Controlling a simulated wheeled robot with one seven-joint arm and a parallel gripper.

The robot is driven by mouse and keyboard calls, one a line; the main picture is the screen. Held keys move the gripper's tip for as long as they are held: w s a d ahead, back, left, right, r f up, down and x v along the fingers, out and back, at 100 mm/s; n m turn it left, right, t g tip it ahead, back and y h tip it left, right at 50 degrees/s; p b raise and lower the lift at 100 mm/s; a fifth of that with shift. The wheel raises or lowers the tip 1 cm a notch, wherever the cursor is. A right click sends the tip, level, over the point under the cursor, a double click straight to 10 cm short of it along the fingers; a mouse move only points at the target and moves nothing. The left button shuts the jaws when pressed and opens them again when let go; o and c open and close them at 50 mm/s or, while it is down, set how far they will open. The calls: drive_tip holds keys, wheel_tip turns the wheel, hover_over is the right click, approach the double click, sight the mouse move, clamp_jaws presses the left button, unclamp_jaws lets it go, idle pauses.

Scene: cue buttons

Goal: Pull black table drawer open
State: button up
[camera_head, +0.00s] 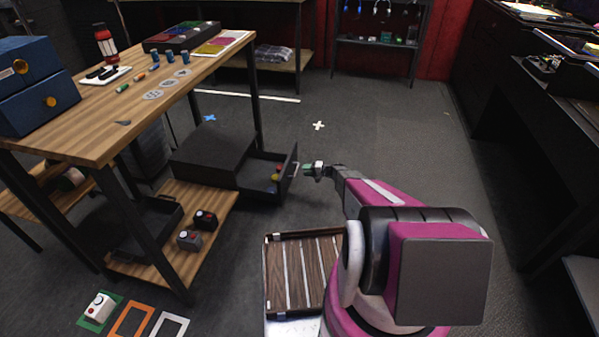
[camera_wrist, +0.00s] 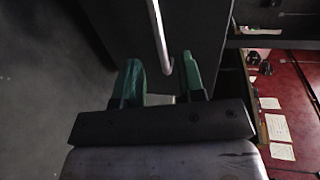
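The black drawer (camera_head: 290,172) is partly out of its black cabinet (camera_head: 210,152) under the wooden table. Small red and yellow items lie inside it. My gripper (camera_head: 310,169) is just right of the drawer front, at handle height. In the wrist view, my gripper's two green fingers (camera_wrist: 162,80) are apart. A thin silver handle bar (camera_wrist: 159,38) runs down between them, with a visible gap to each finger. The dark drawer front (camera_wrist: 205,40) fills the area behind the bar. Whether either finger touches the bar lower down cannot be told.
The wooden table (camera_head: 130,125) with blue boxes (camera_head: 38,88) stands left. A lower shelf (camera_head: 180,255) holds small button boxes. A slatted wooden tray (camera_head: 305,272) is in front, beside my arm. Dark benches line the right. The floor right of the drawer is clear.

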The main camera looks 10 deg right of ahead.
drive_tip(key=shift+v, duration=2.1)
drive_tip(key=s+a+r+n+g+h, duration=0.1)
drive_tip(key=s+a+r+g+h, duration=0.2)
drive_tip(key=s+r, duration=0.65)
drive_tip(key=s+a+r+n+g+h, duration=0.2)
drive_tip(key=s+a+r, duration=0.1)
drive_tip(key=s+r, duration=0.65)
drive_tip(key=s+d+r+h, duration=0.1)
drive_tip(key=s+r+h, duration=0.3)
drive_tip(key=s+r, duration=0.4)
drive_tip(key=s+d+r+n+h, duration=0.1)
drive_tip(key=s+d+r+h, duration=0.1)
drive_tip(key=s+r+h, duration=0.3)
drive_tip(key=s+r, duration=0.4)
drive_tip(key=s, duration=0.5)
drive_tip(key=shift+s+d+h, duration=0.2)
drive_tip(key=shift+h, duration=0.1)
